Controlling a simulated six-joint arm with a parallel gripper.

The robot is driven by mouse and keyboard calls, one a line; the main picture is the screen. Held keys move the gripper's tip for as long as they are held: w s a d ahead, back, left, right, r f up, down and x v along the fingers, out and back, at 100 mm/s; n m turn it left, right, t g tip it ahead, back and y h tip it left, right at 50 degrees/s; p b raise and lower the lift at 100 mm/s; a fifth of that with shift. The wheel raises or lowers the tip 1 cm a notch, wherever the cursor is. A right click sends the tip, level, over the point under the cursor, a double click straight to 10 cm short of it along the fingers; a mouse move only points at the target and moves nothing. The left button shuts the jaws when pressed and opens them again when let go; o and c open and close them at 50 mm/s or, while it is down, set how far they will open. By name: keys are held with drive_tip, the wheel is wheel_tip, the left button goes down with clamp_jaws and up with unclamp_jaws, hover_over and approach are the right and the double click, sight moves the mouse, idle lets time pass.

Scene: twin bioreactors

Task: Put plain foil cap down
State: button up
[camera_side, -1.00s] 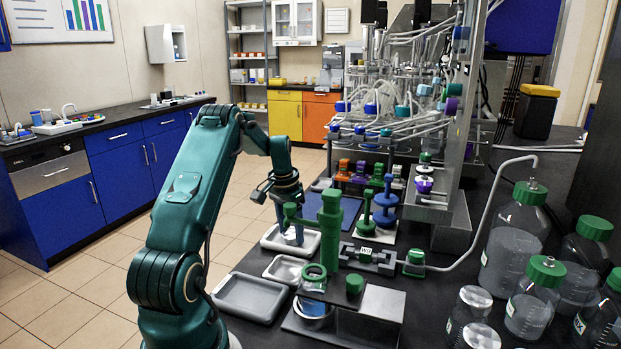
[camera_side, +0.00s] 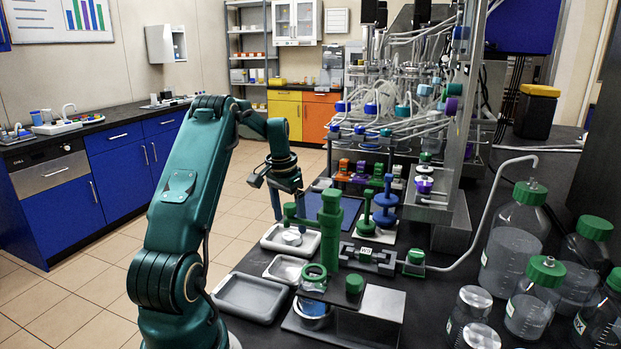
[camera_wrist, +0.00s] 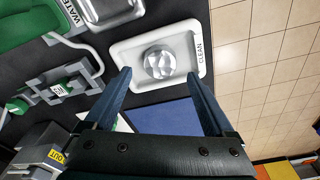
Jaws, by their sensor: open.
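The plain foil cap (camera_wrist: 159,63) is a round, shiny silver disc lying in the white tray marked CLEAN (camera_wrist: 126,52). In the side view the cap (camera_side: 292,238) shows in the tray behind the green post. My gripper (camera_wrist: 157,75) is open and empty. In the side view my gripper (camera_side: 287,214) hangs above the tray, its fingers apart from the cap. In the wrist view the cap appears between and just beyond the two fingertips.
A tall green post (camera_side: 331,230) stands close to the gripper. A grey tray (camera_side: 248,298) is nearer the camera. The tiled floor begins beyond the bench edge.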

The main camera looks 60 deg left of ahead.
sight(289, 238)
wheel_tip(289, 238, up, 8)
drive_tip(key=shift+s+d+r, duration=0.15)
drive_tip(key=shift+s+d, duration=0.05)
drive_tip(key=shift+s, duration=0.25)
drive_tip(key=w+d+r+t, duration=0.1)
drive_tip(key=w+d+r, duration=0.15)
drive_tip(key=d, duration=0.45)
drive_tip(key=w+d+r+t, duration=0.2)
drive_tip(key=d+r, duration=0.2)
drive_tip(key=d, duration=0.3)
drive_tip(key=w+d+r+t, duration=0.1)
drive_tip(key=w+d+r, duration=0.15)
drive_tip(key=d, duration=0.45)
drive_tip(key=s+d+f+m, duration=0.2)
drive_tip(key=s+d, duration=0.3)
drive_tip(key=s, duration=0.3)
drive_tip(key=s+d+f+m, duration=0.2)
drive_tip(key=s+d+f, duration=0.2)
drive_tip(key=s, duration=0.3)
drive_tip(key=shift+s+d+f+h, duration=0.3)
drive_tip(key=shift+s+d+f, duration=0.1)
drive_tip(key=shift+d, duration=0.45)
